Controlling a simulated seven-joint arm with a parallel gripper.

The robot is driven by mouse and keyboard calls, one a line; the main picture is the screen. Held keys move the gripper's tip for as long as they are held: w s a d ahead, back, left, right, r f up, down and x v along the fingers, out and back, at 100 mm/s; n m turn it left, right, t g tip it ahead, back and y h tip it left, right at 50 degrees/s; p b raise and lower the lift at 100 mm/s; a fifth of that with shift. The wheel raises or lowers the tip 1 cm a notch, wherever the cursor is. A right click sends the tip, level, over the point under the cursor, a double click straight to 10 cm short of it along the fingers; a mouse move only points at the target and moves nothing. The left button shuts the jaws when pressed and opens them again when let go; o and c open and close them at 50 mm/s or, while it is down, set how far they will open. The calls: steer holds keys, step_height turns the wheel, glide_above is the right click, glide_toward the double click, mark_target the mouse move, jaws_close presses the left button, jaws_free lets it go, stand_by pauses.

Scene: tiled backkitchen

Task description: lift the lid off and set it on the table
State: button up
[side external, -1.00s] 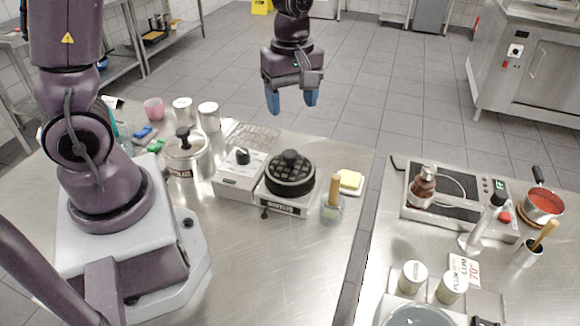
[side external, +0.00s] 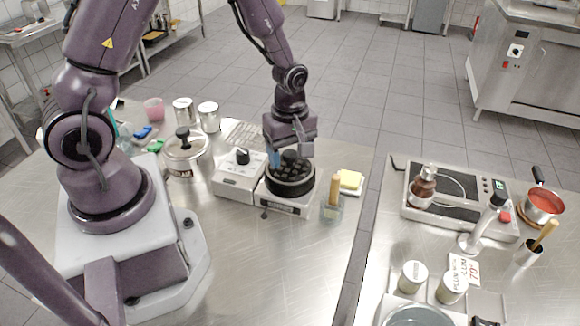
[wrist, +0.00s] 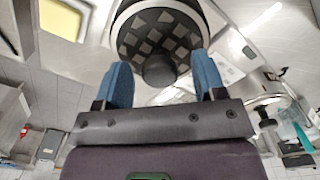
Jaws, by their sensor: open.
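A round black lid (side external: 289,178) with a lattice pattern and a dark knob (side external: 290,156) sits on a small silver appliance (side external: 284,206). In the wrist view the lid (wrist: 127,37) lies ahead of my fingers, with its knob (wrist: 159,71) between them. My gripper (side external: 287,160) points down over the lid, and its blue fingers are open. In the wrist view my gripper (wrist: 161,64) spans the knob with a gap on each side. Finger height against the knob is hard to tell. The metal table (side external: 265,255) is bare in front.
A lidded steel pot (side external: 187,158) and a grey unit with a black knob (side external: 239,178) stand left of the appliance. A jar with a wooden handle (side external: 333,205) and a yellow sponge (side external: 350,180) are to its right. The front of the table is free.

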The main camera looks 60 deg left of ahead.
mark_target(289, 152)
steer(key=shift+f, duration=0.2)
steer(key=c, duration=1.1)
steer(key=shift+r, duration=0.3)
steer(key=r, duration=0.8)
steer(key=shift+a+r, duration=0.2)
steer(key=shift+r, duration=0.05)
steer(key=s+a, duration=0.2)
steer(key=a, duration=0.3)
steer(key=shift+w+a+f, duration=0.9)
steer(key=shift+w+f, duration=1.25)
steer(key=shift+f, duration=0.15)
steer(key=shift+w+a+f, duration=0.95)
steer(key=shift+w+f, duration=1.25)
steer(key=shift+f, duration=0.1)
steer(key=shift+w+a+f, duration=0.9)
steer(key=shift+w+f, duration=1.25)
steer(key=shift+f, duration=0.15)
